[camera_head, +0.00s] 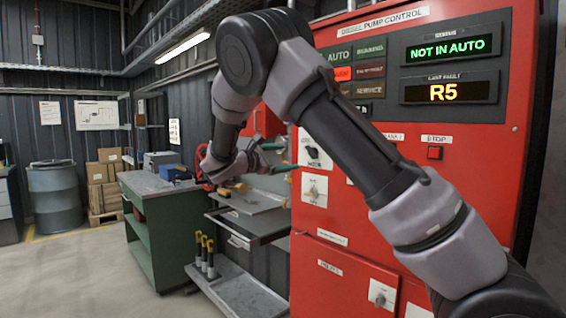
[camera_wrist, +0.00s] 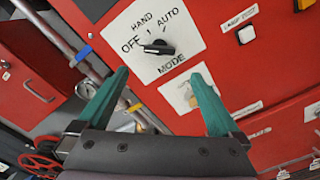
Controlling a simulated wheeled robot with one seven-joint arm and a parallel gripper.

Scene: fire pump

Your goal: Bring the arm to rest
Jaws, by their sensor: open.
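My arm reaches up and over across the head view, its elbow high and its forearm hanging down in front of the red pump control cabinet (camera_head: 460,190). My gripper (camera_head: 288,158) has its two teal fingers spread apart, with nothing between them, and points at the cabinet's left edge. In the wrist view my gripper (camera_wrist: 160,76) is open and empty, facing the black mode knob (camera_wrist: 157,47) on its white HAND/OFF/AUTO plate. The fingers look apart from the knob. The mode plate (camera_head: 314,150) also shows in the head view, right of the fingertips.
The display (camera_head: 449,49) reads NOT IN AUTO, and the one below (camera_head: 450,92) reads R5. A second switch plate (camera_head: 314,189) is below the mode plate. A grey cart (camera_head: 240,285) and green workbench (camera_head: 165,225) stand left of the cabinet. Open floor lies at left.

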